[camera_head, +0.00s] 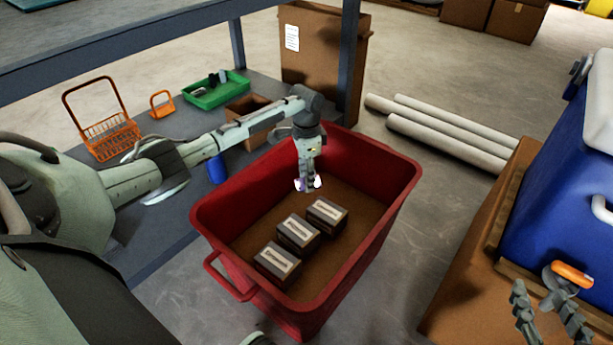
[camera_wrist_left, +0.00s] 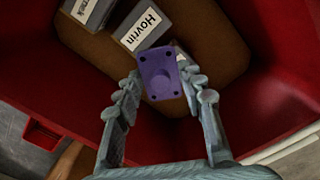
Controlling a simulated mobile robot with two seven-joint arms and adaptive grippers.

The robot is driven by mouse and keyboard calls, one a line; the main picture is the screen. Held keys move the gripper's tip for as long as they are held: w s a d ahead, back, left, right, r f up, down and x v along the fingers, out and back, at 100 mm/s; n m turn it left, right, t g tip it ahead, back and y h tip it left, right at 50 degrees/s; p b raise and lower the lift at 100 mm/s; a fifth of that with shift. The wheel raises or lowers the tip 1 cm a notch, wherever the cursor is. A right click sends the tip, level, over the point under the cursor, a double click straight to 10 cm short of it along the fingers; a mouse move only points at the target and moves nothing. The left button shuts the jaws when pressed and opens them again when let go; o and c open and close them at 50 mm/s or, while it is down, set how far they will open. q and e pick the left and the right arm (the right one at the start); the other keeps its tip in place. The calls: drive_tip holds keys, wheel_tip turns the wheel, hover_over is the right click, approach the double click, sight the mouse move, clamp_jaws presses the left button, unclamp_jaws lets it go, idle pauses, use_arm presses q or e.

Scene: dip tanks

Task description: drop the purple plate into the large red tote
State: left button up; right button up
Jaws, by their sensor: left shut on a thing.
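The purple plate (camera_wrist_left: 160,73) is a small flat piece with holes near its corners, held between the fingertips of my left gripper (camera_wrist_left: 166,88). In the head view my left gripper (camera_head: 307,182) points down over the inside of the large red tote (camera_head: 328,288), and only a sliver of purple shows at its tips. The plate is above the tote floor, apart from the boxes there. My right gripper (camera_head: 547,292) is at the lower right with its fingers apart and nothing seen between them.
Several dark boxes (camera_head: 298,233) with white labels lie in the tote. A grey shelf (camera_head: 165,215) at the left bears an orange basket (camera_head: 103,135) and a green tray (camera_head: 217,90). White pipes (camera_head: 440,140) lie on the floor. A blue container (camera_head: 565,190) stands at the right.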

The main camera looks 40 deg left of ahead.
use_arm(q)
drive_tip(key=shift+f+b, duration=0.35)
drive_tip(key=shift+f, duration=0.1)
use_arm(e)
drive_tip(key=shift+w+a+r+t+y, duration=0.15)
drive_tip(key=shift+a+r+t+y, duration=0.25)
drive_tip(key=shift+r, duration=0.35)
drive_tip(key=shift+w+a+r+t+y, duration=0.2)
drive_tip(key=shift+a+r+t, duration=0.3)
drive_tip(key=shift+r, duration=0.3)
drive_tip(key=shift+w+a+r+t+y, duration=0.1)
drive_tip(key=shift+a+r+t+y, duration=0.3)
drive_tip(key=shift+r, duration=0.35)
drive_tip(key=shift+a, duration=0.1)
use_arm(q)
drive_tip(key=o, duration=1.4)
drive_tip(key=shift+c, duration=0.2)
drive_tip(key=shift+r, duration=0.1)
wheel_tip(320, 180, up, 12)
